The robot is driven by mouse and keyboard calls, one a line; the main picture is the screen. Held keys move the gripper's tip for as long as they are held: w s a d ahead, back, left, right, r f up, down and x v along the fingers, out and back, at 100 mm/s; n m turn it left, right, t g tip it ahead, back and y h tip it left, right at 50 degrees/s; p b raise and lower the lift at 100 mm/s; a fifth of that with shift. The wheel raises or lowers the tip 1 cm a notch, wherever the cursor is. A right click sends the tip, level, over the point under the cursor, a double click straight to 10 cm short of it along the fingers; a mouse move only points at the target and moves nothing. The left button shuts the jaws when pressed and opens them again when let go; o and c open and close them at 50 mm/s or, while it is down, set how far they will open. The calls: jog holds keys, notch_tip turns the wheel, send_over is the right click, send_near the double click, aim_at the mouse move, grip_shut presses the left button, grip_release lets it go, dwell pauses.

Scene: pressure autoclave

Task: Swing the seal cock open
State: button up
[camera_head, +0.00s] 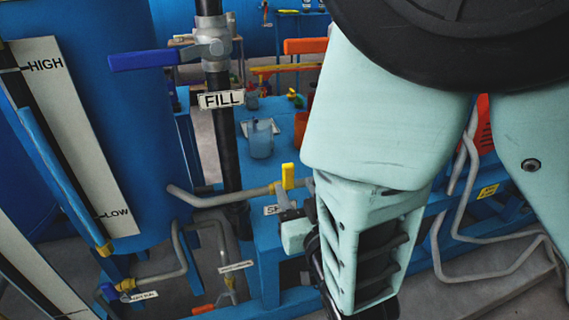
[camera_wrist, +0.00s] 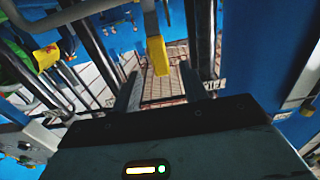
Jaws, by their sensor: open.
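The seal cock's yellow lever (camera_head: 288,176) stands upright on a grey pipe, above a label (camera_head: 271,210) of which only the first letters show. My arm hides the right part of this label. In the wrist view the yellow lever (camera_wrist: 158,56) is seen close up, hanging from a grey pipe at the top. My gripper (camera_wrist: 159,88) is open, with one dark finger on each side of the lever's line. I cannot tell whether the lever is between the fingertips or just beyond them. In the head view my gripper is mostly hidden below the lever by my arm.
A blue-handled FILL valve (camera_head: 145,60) sits on the black vertical pipe at upper left. A blue tank (camera_head: 120,100) with a HIGH/LOW gauge stands left. A blue bench (camera_head: 285,150) holds a translucent beaker (camera_head: 261,138). Grey bent pipes (camera_head: 490,250) run at right.

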aim_at(290, 177)
jog(key=p+x, duration=0.1)
jog(key=x, duration=0.5)
jog(key=shift+d, duration=0.1)
jog(key=shift+s, duration=0.1)
jog(key=shift+c, duration=0.3)
jog(key=shift+f, duration=0.1)
grip_shut()
